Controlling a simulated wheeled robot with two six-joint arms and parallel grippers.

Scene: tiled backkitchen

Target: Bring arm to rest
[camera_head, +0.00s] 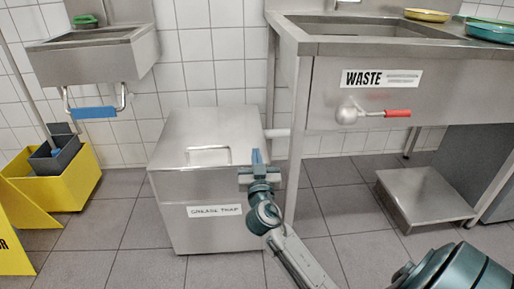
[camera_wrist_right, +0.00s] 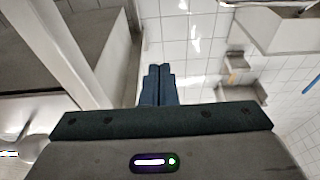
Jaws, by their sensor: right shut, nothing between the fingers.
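My right gripper (camera_head: 257,157) shows in the head view in front of the grease trap, with its blue fingers pointing up. In the right wrist view its two fingers (camera_wrist_right: 157,85) lie together, shut, with nothing held between them. The forearm runs down from it to the bottom edge of the head view. My left gripper is in neither view.
A steel grease trap (camera_head: 168,228) stands behind the right gripper. A steel sink marked WASTE (camera_head: 325,98), with a red-handled valve (camera_head: 397,113), is at right above a low steel step (camera_head: 418,192). A hand basin (camera_head: 78,63) and yellow mop bucket (camera_head: 68,189) are at left.

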